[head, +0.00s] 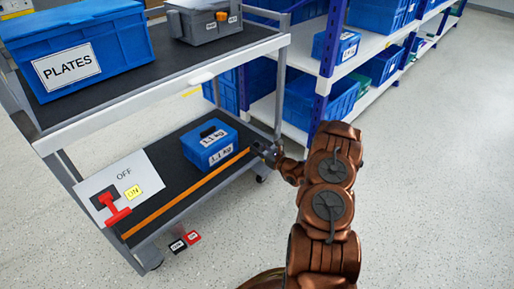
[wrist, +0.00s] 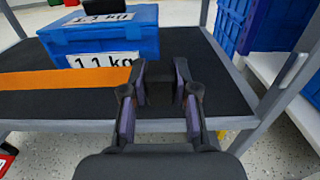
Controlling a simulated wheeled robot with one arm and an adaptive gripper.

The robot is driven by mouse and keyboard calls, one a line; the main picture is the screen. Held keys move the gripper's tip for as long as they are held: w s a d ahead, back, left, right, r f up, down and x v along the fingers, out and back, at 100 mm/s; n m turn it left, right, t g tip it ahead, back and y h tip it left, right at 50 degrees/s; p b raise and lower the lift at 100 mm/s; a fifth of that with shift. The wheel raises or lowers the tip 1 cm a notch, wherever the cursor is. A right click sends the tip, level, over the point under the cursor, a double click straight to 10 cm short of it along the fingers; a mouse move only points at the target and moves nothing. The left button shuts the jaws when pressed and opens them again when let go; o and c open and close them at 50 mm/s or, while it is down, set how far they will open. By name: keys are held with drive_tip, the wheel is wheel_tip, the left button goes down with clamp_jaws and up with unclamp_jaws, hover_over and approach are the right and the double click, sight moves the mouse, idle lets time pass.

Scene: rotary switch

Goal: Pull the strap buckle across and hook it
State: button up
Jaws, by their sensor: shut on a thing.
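The orange strap (head: 185,194) runs taut along the front of the cart's lower shelf, from the lower left up to my gripper (head: 264,150). In the wrist view the strap (wrist: 60,78) comes in from the left and ends at the gripper (wrist: 162,82). The gripper is shut on the dark buckle (wrist: 158,97) at the strap's end, near the right end of the shelf. The buckle is mostly hidden by the fingers and blends with the black shelf mat. I cannot make out a hook.
A blue 1.1 kg box (head: 210,146) sits on the lower shelf behind the strap. A white OFF/ON panel (head: 122,180) with a red handle (head: 115,208) stands at the left. The cart's right post (head: 281,85) is close to my gripper. Floor at right is clear.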

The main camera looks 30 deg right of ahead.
clamp_jaws()
